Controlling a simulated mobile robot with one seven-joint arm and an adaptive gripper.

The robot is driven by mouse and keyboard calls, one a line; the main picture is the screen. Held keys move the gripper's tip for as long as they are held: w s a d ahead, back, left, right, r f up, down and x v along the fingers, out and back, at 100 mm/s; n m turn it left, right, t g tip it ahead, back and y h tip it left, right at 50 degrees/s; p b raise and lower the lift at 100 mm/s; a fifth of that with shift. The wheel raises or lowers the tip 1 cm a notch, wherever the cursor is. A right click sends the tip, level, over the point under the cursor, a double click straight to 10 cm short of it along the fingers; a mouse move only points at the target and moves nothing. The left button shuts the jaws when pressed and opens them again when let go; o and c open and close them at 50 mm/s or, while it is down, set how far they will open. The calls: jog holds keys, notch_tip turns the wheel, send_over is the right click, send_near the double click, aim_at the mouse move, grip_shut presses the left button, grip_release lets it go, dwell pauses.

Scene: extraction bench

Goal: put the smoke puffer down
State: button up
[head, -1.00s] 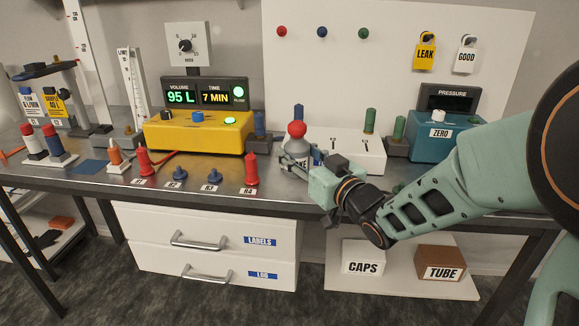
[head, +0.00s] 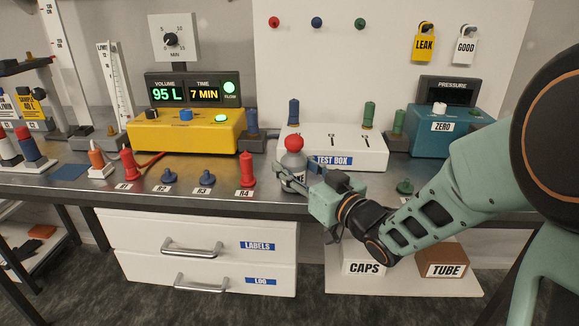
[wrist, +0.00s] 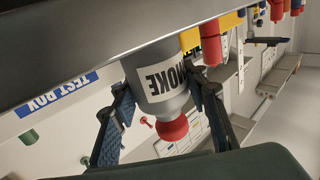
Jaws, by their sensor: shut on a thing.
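The smoke puffer (head: 292,164) is a grey bottle with a red ball-shaped top and a white label. It stands upright at the bench's front part, right of the red R4 plug and in front of the white test box. My gripper (head: 293,183) is shut on its body from the right side, with a finger on either side. In the wrist view the puffer (wrist: 164,88) shows upside down between the two dark fingers (wrist: 165,100). Its base is close to the bench top (wrist: 85,50); I cannot tell whether it touches.
The test box (head: 370,158) is close behind the puffer. The red R4 plug (head: 247,168) and blue R3 plug (head: 206,178) stand to its left. A green plug (head: 404,187) sits right of my gripper. The bench's front edge (head: 180,204) is near.

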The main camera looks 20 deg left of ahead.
jog(key=shift+f, duration=0.1)
jog(key=o, duration=1.4)
jog(key=shift+s, duration=0.1)
jog(key=shift+d+r, duration=0.15)
jog(key=shift+r, duration=0.1)
jog(key=b+v, duration=0.3)
jog(key=v, duration=0.8)
jog(key=shift+s+d, duration=0.3)
